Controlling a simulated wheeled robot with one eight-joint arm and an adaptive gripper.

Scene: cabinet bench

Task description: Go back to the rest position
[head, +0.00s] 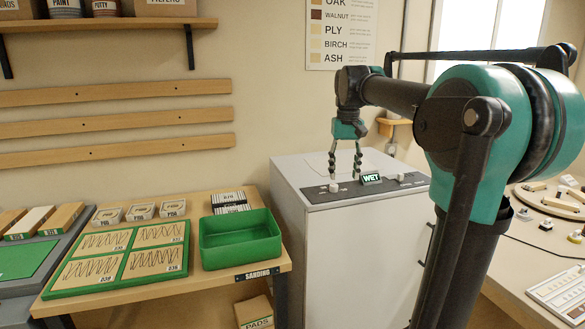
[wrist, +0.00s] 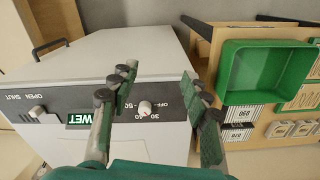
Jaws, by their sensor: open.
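My gripper (head: 345,160) is open and empty. In the head view it hangs at the end of my raised arm, fingers down, above the front edge of a white cabinet (head: 350,250). The wrist view shows its two fingers (wrist: 158,115) spread apart, with a white knob (wrist: 145,108) on the dark control strip seen between them. The strip also carries a green WET sign (head: 371,179) and a second white knob (wrist: 37,112) by the OPEN and SHUT labels. I cannot tell whether a fingertip touches the knob.
Left of the cabinet, a wooden sanding bench (head: 215,274) carries an empty green tray (head: 240,240), a green-framed board of sandpaper sheets (head: 122,252) and several small stacks. A shelf (head: 110,25) hangs above. Another worktop (head: 520,262) with small parts stands at right.

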